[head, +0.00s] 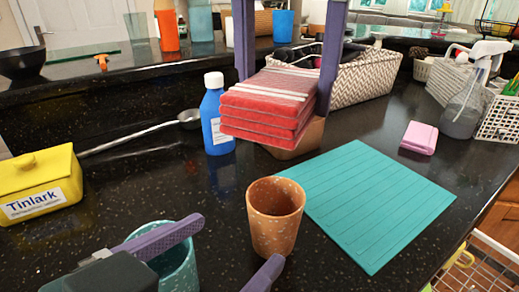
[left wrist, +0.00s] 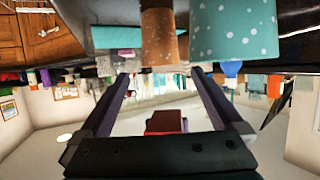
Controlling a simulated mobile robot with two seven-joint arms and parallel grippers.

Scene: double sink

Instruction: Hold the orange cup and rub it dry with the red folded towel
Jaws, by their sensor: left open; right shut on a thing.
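The orange cup (head: 276,218), speckled, stands upright on the dark counter in the head view; it also shows at the top of the upside-down left wrist view (left wrist: 160,38). My left gripper (head: 240,240) is open and empty, its purple fingers reaching toward the cup from the near left. I cannot tell whether a finger touches it. The red folded towel (head: 265,105), a striped stack of layers, is gripped by my right gripper (head: 286,92) above the counter, behind the cup. The right fingertips are partly hidden by the towel.
A teal speckled cup (head: 178,268) stands close left of the orange cup, partly behind my left finger. A teal mat (head: 370,205) lies right. A blue bottle (head: 214,115), ladle (head: 140,137), yellow Tinlark box (head: 40,185), pink sponge (head: 420,138) and woven basket (head: 365,78) surround it.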

